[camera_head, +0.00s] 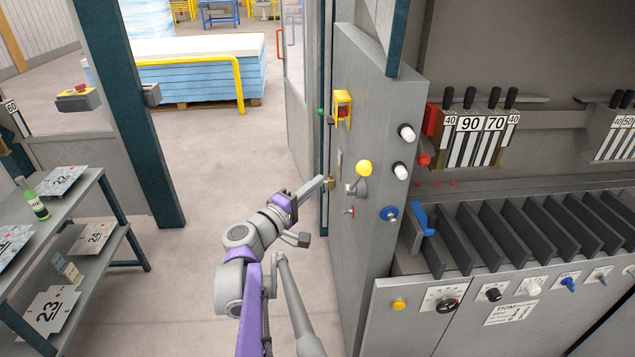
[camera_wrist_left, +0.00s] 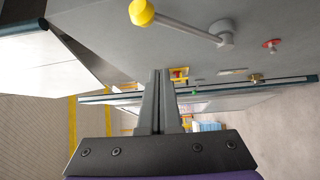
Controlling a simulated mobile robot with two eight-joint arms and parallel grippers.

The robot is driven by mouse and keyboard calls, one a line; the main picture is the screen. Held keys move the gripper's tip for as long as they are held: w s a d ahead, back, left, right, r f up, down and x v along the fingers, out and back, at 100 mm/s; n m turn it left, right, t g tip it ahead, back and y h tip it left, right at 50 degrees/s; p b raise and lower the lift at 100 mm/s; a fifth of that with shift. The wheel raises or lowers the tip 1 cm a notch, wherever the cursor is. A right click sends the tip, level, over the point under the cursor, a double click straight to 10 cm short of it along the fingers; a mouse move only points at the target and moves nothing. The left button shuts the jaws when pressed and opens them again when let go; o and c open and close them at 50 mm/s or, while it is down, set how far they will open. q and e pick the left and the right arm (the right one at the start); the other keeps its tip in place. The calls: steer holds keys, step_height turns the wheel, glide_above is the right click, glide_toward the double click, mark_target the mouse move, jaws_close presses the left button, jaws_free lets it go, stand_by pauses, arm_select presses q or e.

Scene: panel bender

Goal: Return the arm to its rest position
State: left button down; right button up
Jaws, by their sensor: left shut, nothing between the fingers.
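My left arm, grey and purple, reaches up from the bottom middle of the head view. My left gripper (camera_head: 322,184) is near the grey machine panel (camera_head: 365,120), at the height of a small brass latch (camera_head: 331,182); I cannot tell whether it touches. In the left wrist view the gripper's fingers (camera_wrist_left: 160,75) are together with nothing between them. A lever with a yellow ball knob (camera_head: 365,168) is just right of the gripper; it also shows in the left wrist view (camera_wrist_left: 141,12), apart from the fingers. My right gripper is not in view.
A shelf cart (camera_head: 75,205) holding numbered plates and a green bottle (camera_head: 36,205) stands at left. The floor (camera_head: 185,270) between is clear.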

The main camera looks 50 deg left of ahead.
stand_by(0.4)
arm_select(q)
steer(key=w+d+f+m+g+h, duration=0.25)
steer(key=d+f+m+h, duration=0.2)
steer(key=d, duration=0.65)
steer(key=w+d+f+m+g+h, duration=0.2)
steer(key=d+f+m+g+h, duration=0.3)
steer(key=d, duration=0.6)
steer(key=s+d+f+m+g+y, duration=0.4)
steer(key=s+d+f+m, duration=0.7)
steer(key=s+d, duration=0.1)
steer(key=shift+s+d+g, duration=0.2)
steer(key=shift+d+g, duration=0.15)
steer(key=shift+d, duration=0.4)
steer(key=shift+f, duration=0.1)
